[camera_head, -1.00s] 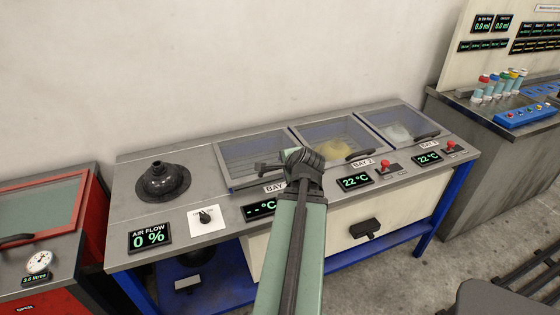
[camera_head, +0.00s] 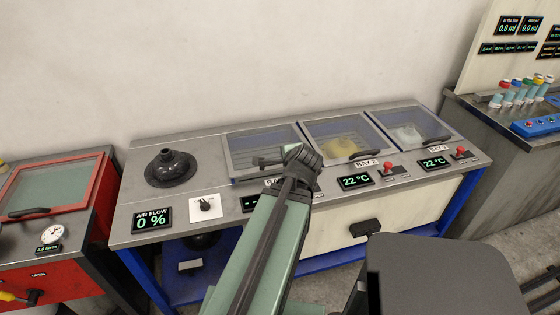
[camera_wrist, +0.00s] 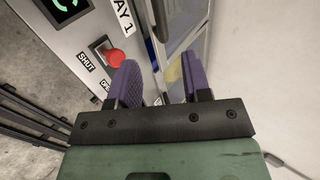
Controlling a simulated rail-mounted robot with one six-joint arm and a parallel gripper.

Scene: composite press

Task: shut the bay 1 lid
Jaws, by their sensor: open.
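The bay 1 lid (camera_head: 262,138) is the leftmost of three glazed lids on the grey press bench in the head view. My gripper (camera_head: 258,162) is over its front edge and hides the handle area, so I cannot tell from here how far the lid is raised. In the wrist view my gripper (camera_wrist: 160,65) has its two purple fingers apart with nothing held between them. A metal lid frame and glass lie beyond the fingers. The BAY 1 label (camera_wrist: 124,14) and a red knob (camera_wrist: 112,55) marked SHUT are to the left of the fingers.
The bay 2 lid (camera_head: 345,128) and bay 3 lid (camera_head: 412,122) stand to the right, with red knobs in front. A black domed fitting (camera_head: 171,168) is on the left.

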